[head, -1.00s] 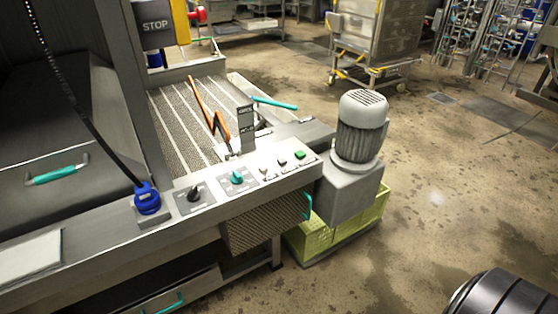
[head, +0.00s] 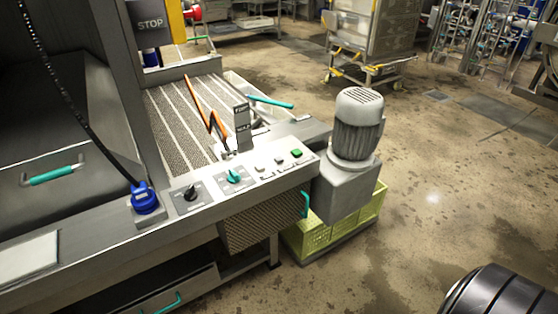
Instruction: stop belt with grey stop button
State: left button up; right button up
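The control panel (head: 215,195) runs along the front edge of the belt machine, left of centre. At its right end are a green button (head: 297,153) and two pale grey-looking buttons, a middle one (head: 279,160) and a left one (head: 261,167). Their labels are too small to read, so I cannot tell which one is the stop button. Left of them are a teal knob (head: 234,176) and a black knob (head: 191,193). The ribbed belt (head: 182,130) lies behind the panel. Neither gripper is in view, and nothing visible touches the buttons.
A grey motor (head: 357,135) stands right of the panel, with yellow-green crates (head: 318,236) below. A small upright plate (head: 242,127) and orange bars rise behind the buttons. A blue connector (head: 145,198) with a black cable is at the left. Open floor lies right.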

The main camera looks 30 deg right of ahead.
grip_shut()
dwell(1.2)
